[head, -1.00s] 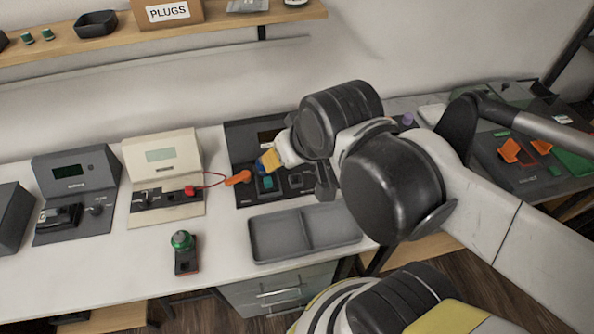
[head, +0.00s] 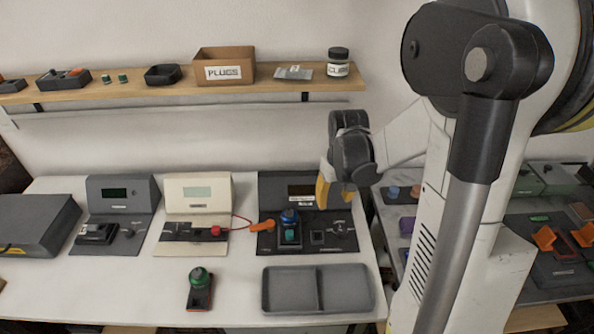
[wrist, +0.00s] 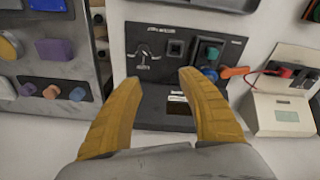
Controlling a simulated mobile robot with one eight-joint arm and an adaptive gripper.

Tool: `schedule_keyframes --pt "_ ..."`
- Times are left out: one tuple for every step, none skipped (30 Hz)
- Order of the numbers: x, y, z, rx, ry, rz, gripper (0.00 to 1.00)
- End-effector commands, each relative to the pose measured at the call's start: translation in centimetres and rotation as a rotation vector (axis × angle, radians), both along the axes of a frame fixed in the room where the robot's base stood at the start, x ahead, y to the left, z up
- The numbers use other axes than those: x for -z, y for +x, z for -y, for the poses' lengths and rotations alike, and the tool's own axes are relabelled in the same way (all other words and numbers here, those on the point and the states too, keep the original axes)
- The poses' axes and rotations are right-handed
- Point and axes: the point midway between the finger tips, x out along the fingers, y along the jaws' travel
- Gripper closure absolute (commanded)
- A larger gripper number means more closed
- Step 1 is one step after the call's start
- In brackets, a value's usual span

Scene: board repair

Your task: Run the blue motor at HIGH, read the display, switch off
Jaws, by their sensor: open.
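The blue motor (head: 289,216) stands on the black test station (head: 267,186), behind a teal button or switch (head: 290,236). In the wrist view the blue motor (wrist: 209,73) is right of my fingers, beside the teal part (wrist: 212,53). The station's display (head: 302,190) looks dark, with no readable figures. A dial with markings (head: 337,230) is at the panel's right; it also shows in the wrist view (wrist: 143,57). Its setting is too small to read. My gripper (head: 322,204) is open and empty, above the station's right half; its yellow fingers (wrist: 158,78) are apart.
An orange plug (head: 262,226) at the station's left edge joins by red cable to a cream meter (head: 197,190). A grey two-part tray (head: 318,311) lies in front. A second bench with coloured parts is right.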

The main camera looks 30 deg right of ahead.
Motion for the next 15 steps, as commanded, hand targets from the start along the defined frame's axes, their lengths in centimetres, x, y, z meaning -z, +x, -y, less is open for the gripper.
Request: schedule_keyframes --pt "1.3 0.2 1.3 0.013 0.009 -0.025 0.52" --pt "2.1 0.0 1.9 0.018 0.016 -0.042 0.52" --pt "3.0 -0.1 2.6 0.022 0.023 -0.058 0.52" --pt "3.7 -0.2 3.0 0.026 0.028 -0.070 0.52" --pt "4.2 -0.2 3.4 0.029 0.033 -0.079 0.52" --pt "4.9 -0.4 3.7 0.032 0.038 -0.090 0.52" --pt "5.2 -0.5 4.0 0.034 0.041 -0.097 0.52" --pt "5.5 -0.5 4.1 0.035 0.043 -0.101 0.52" --pt "5.9 -0.6 4.3 0.036 0.045 -0.105 0.52" --pt "6.2 -0.7 4.4 0.036 0.046 -0.108 0.52" --pt "6.4 -0.7 4.4 0.036 0.047 -0.109 0.52" --pt "6.9 -0.7 4.4 0.036 0.047 -0.110 0.52" --pt "7.2 -0.7 4.4 0.036 0.047 -0.110 0.52" --pt "7.7 -0.7 4.4 0.036 0.047 -0.110 0.52" --pt "8.4 -0.7 4.4 0.036 0.047 -0.110 0.52"
